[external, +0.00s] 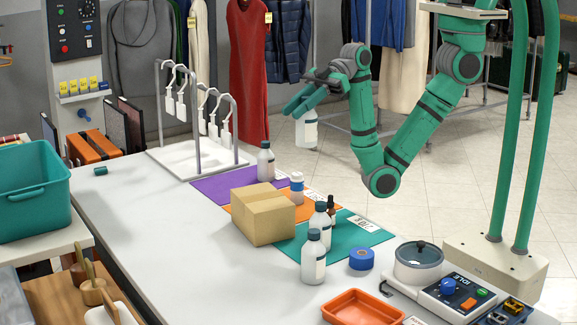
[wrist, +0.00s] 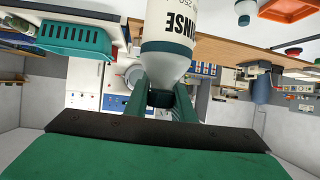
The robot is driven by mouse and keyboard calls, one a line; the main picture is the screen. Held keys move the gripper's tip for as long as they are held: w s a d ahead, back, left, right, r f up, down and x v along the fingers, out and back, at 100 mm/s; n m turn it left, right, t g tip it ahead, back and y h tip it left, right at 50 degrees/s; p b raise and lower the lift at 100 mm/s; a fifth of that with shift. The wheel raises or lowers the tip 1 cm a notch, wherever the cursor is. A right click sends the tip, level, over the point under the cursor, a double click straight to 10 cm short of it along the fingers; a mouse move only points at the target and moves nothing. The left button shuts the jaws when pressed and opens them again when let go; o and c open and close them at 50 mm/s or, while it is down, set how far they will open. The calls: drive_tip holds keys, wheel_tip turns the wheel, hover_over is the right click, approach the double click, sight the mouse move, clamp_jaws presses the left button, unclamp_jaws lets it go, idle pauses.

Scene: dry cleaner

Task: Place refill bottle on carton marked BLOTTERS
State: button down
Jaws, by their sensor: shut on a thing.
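My gripper (external: 306,104) is raised beyond the far right side of the counter, above the floor. It is shut on the neck of a white bottle (external: 306,132), which hangs upright below it. In the wrist view the bottle (wrist: 168,48) is between the fingers (wrist: 160,98), and part of its label reads "INSE" and "250". A plain brown carton (external: 263,214) sits on the counter, left of and nearer than the held bottle. No BLOTTERS lettering is readable on the sides I see. The carton's top looks bare.
Grey-capped bottles (external: 314,258) stand near the carton on purple, orange and teal mats (external: 340,236). A white hanger rack (external: 200,160) stands at the counter's far end. A blue tape roll (external: 361,259) and an orange tray (external: 362,308) are at the front. The counter's left part is clear.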

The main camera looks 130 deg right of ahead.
drive_tip(key=shift+s+d, duration=0.2)
drive_tip(key=shift+s, duration=0.2)
drive_tip(key=w+d+f, duration=0.3)
drive_tip(key=w+f, duration=0.9)
drive_tip(key=w, duration=0.1)
drive_tip(key=shift+w+f, duration=0.15)
drive_tip(key=shift+f, duration=0.25)
drive_tip(key=shift+f, duration=0.15)
drive_tip(key=c, duration=1.5)
unclamp_jaws()
